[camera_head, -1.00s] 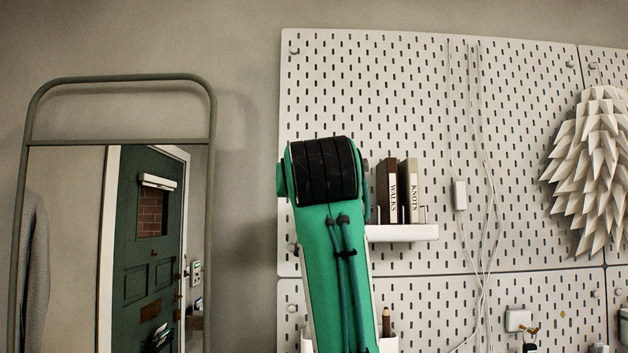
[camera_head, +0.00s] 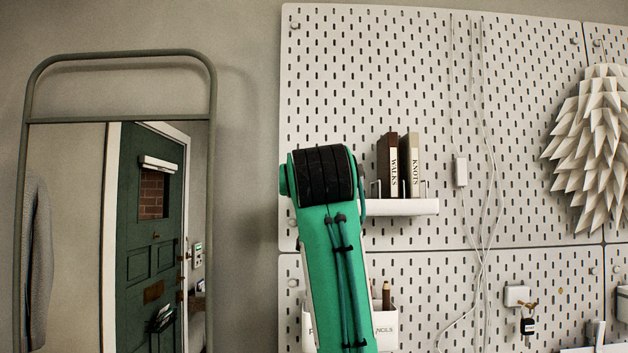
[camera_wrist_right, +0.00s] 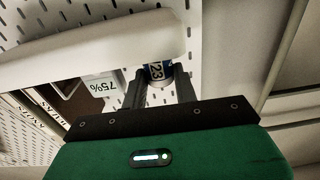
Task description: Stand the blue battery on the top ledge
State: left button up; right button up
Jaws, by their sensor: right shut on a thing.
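My right gripper (camera_wrist_right: 160,88) shows in the right wrist view with its two dark fingers shut on the blue battery (camera_wrist_right: 156,71), which has a pale label marked 23. Only part of the battery shows between the fingers. It is close to the white top ledge (camera_wrist_right: 95,48); I cannot tell whether they touch. In the head view the top ledge (camera_head: 402,207) is on the pegboard and bears two books. My green arm hides its left end, and the right gripper and battery do not show there. My left gripper is in neither view.
The dark book (camera_head: 387,165) and the pale book (camera_head: 410,165) stand on the ledge. A white item marked 75% (camera_wrist_right: 101,86) is near the battery. Lower are a pencil holder (camera_head: 384,328) and hanging keys (camera_head: 528,322). A mirror (camera_head: 120,240) stands left; a paper lamp (camera_head: 595,150) is right.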

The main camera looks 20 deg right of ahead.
jog(key=shift+f, duration=0.25)
jog(key=o, duration=1.1)
jog(key=shift+o, duration=0.2)
jog(key=shift+s, duration=0.15)
